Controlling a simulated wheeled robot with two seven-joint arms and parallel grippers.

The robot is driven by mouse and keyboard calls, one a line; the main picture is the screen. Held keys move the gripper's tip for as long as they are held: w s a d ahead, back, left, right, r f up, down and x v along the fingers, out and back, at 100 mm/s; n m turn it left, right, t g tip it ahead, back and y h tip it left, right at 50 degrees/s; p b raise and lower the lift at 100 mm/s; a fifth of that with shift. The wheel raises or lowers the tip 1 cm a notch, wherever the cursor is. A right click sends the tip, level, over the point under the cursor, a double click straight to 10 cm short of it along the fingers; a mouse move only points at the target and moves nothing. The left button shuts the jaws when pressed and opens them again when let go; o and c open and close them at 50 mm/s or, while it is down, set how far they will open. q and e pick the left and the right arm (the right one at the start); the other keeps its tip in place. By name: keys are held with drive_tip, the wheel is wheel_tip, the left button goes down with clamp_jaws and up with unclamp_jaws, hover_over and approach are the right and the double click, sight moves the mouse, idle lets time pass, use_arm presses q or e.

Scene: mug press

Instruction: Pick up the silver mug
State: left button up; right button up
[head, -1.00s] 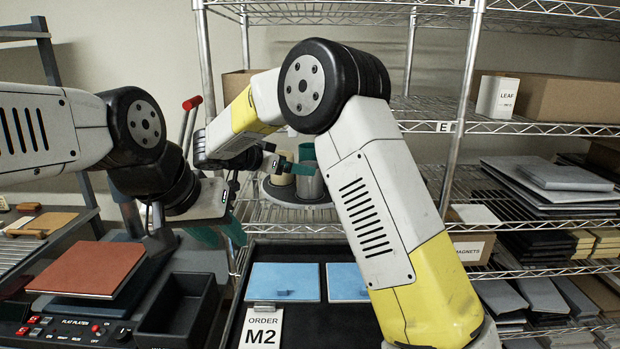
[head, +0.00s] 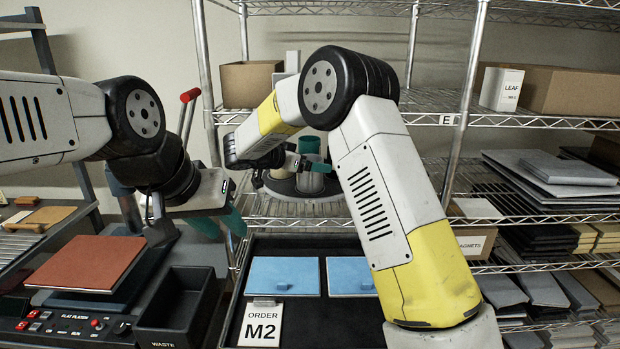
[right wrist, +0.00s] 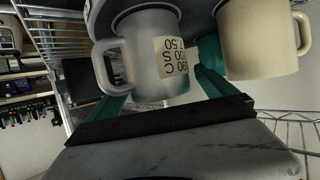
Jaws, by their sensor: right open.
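The silver mug (right wrist: 150,58) has a printed label and a handle on its left in the right wrist view. It also shows in the head view (head: 311,183), partly hidden behind my right gripper, on a round grey stand (head: 290,193) on the wire shelf. My right gripper (right wrist: 162,90) is open, with one teal finger on each side of the mug; contact cannot be told. It also shows in the head view (head: 312,156). My left gripper (head: 222,223) is open and empty, left of the shelf.
A cream mug (right wrist: 255,40) stands close beside the silver mug, near my right finger. A black tray (head: 342,320) with blue pieces and an order card (head: 262,325) lies in front. A waste bin (head: 176,308) and a flat press (head: 88,265) stand at left.

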drive_tip(key=c, duration=1.6)
drive_tip(key=shift+c, duration=1.3)
drive_tip(key=shift+r, duration=0.15)
